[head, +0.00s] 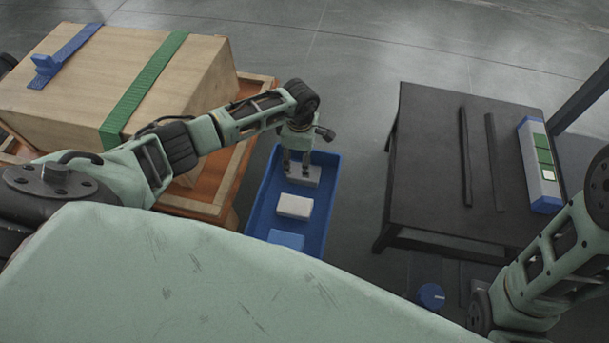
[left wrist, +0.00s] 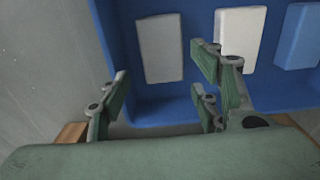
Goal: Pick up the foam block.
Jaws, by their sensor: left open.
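Three blocks lie in a row in a blue bin (head: 325,200): a grey one (head: 312,178), a white one (head: 294,206) and a blue one (head: 287,240). I cannot tell for certain which is the foam block. My left gripper (head: 297,170) points down over the grey block, open and empty. In the left wrist view, the grey block (left wrist: 160,48) lies ahead of the spread fingers (left wrist: 162,90). The white block (left wrist: 241,25) is partly behind the right-hand fingers, and the blue block (left wrist: 299,36) is further right. My right gripper is out of view.
A wooden crate (head: 75,85) with a green strap (head: 145,90) and a blue strap stands on an orange pallet (head: 230,175) left of the bin. A dark table (head: 430,160) with a blue-ended box (head: 540,168) stands right. Grey floor is clear between bin and table.

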